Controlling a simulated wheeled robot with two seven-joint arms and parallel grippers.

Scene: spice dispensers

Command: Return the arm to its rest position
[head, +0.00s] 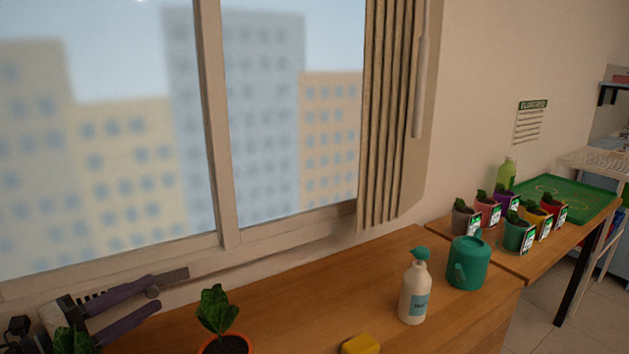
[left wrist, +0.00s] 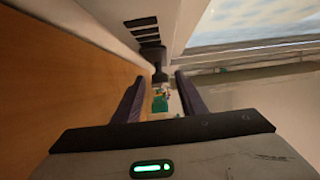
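My left gripper (head: 170,289) is at the lower left of the head view, over the left end of the wooden counter (head: 275,302) and in front of the window. Its two purple-grey fingers are spread apart with nothing between them. In the left wrist view the open fingers (left wrist: 158,97) point along the counter and window, and small green and coloured things show far off between them. My right gripper is not in view.
A plant in an orange pot (head: 225,346) stands near the left gripper, with more leaves (head: 72,341) at the lower left. A yellow block (head: 361,345), a white pump bottle (head: 414,292) and a green watering can (head: 468,264) stand farther right. Several labelled pots (head: 517,236) and a green tray (head: 570,199) lie beyond.

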